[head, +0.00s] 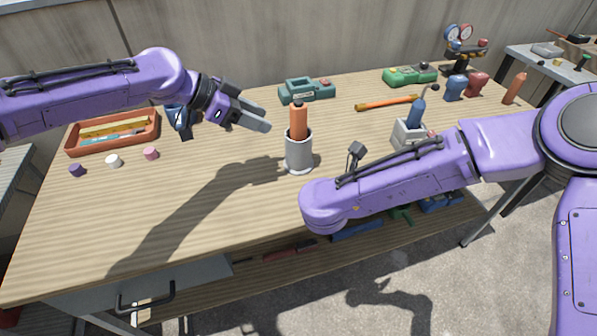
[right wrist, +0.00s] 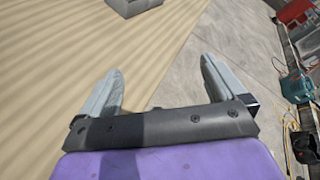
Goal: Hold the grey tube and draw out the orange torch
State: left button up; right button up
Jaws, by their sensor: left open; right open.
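The grey tube (head: 299,157) stands upright near the middle of the wooden table in the head view. The orange torch (head: 299,121) stands in it with its upper part and dark tip above the rim; its lower part is hidden inside. My left gripper (head: 267,124) is open and empty, to the left of the torch and apart from it. My right gripper (right wrist: 158,92) is open and empty in the right wrist view, near the table's edge.
An orange tray (head: 72,150) lies at the left, with small purple, white and pink caps (head: 151,153) before it. A grey holder (head: 398,137) with a blue tool is right of the tube. A teal case (head: 306,95) stands behind. The table's front left is clear.

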aim_at(298, 156)
jog(key=a+t+y, duration=0.1)
jog(key=a, duration=0.2)
jog(key=w+a+n+t+y, duration=0.1)
jog(key=a+y, duration=0.1)
jog(key=a+n+t+y, duration=0.1)
jog(key=a+y, duration=0.1)
jog(key=a, duration=0.1)
jog(key=shift+w+a+r, duration=0.25)
jog(key=shift+a, duration=0.05)
jog(key=a+y, duration=0.2)
jog(key=a, duration=0.1)
jog(key=a+r+n+t+y, duration=0.1)
jog(key=a+y, duration=0.1)
jog(key=a, duration=0.1)
jog(key=s+a+r+n+t+y, duration=0.1)
jog(key=a+y, duration=0.1)
jog(key=a, duration=0.2)
jog(key=shift+r, duration=0.25)
jog(key=x, duration=1)
jog(key=shift+w, duration=0.2)
jog(key=c, duration=1.2)
